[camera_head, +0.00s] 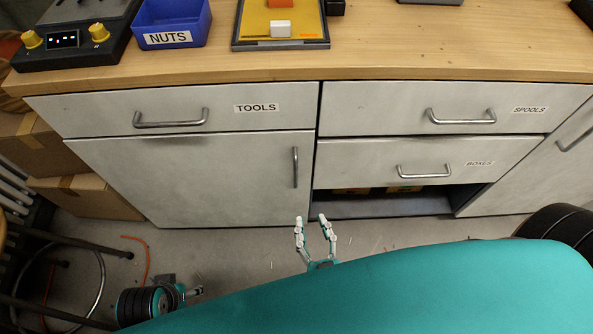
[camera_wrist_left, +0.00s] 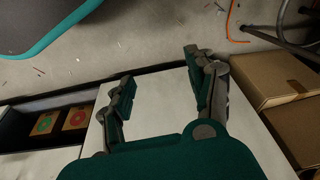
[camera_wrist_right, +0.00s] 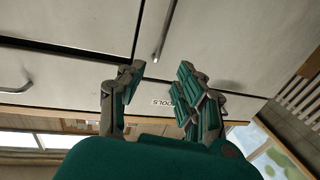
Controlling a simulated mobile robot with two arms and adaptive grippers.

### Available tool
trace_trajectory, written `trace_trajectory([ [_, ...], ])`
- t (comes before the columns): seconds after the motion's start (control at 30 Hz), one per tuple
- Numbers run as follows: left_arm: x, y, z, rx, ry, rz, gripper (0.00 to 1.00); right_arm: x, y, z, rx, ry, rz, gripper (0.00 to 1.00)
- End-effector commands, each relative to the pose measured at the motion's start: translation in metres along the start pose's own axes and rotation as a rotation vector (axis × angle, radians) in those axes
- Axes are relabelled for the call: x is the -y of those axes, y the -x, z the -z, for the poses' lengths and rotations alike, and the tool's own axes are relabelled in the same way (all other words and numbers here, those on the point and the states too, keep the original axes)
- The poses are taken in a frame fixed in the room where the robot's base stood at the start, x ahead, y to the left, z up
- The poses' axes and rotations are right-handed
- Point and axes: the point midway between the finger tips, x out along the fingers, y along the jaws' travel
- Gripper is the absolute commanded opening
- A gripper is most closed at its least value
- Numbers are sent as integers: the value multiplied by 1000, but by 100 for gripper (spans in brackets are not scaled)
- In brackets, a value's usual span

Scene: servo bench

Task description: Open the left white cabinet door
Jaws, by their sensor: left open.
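The left white cabinet door (camera_head: 200,180) is closed below the TOOLS drawer (camera_head: 85,115). Its upright metal bar handle (camera_head: 295,167) is near the door's right edge. My right gripper (camera_head: 311,217) is open and empty, below and slightly right of the handle in the head view. In the right wrist view, the handle (camera_wrist_right: 165,32) lies beyond the open fingers (camera_wrist_right: 157,78), apart from them. My left gripper (camera_wrist_left: 160,65) is open and empty in its wrist view, with the pale door panel (camera_wrist_left: 160,105) behind it. I cannot make it out clearly in the head view.
The SPOOLS drawer (camera_head: 365,105) and BOXES drawer (camera_head: 350,160) are right of the door, above an open compartment (camera_head: 385,208). Cardboard boxes (camera_head: 95,198) and a stool (camera_head: 60,255) stand at left. An orange cable (camera_head: 137,262) lies on the floor. A blue NUTS bin (camera_head: 172,22) is on the bench.

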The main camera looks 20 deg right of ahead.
Motion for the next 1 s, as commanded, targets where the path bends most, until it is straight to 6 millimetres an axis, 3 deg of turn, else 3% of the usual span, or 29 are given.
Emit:
trace_trajectory([
  [0.6,2,40,6,-23,3,4,57,1,-130,0,-2,0,2,34],
  [0.8,2,50,6,-28,3,5,57,1,-151,-1,1,1,2,34],
  [1.0,2,53,6,-28,4,5,57,0,-156,-1,1,2,2,34],
])
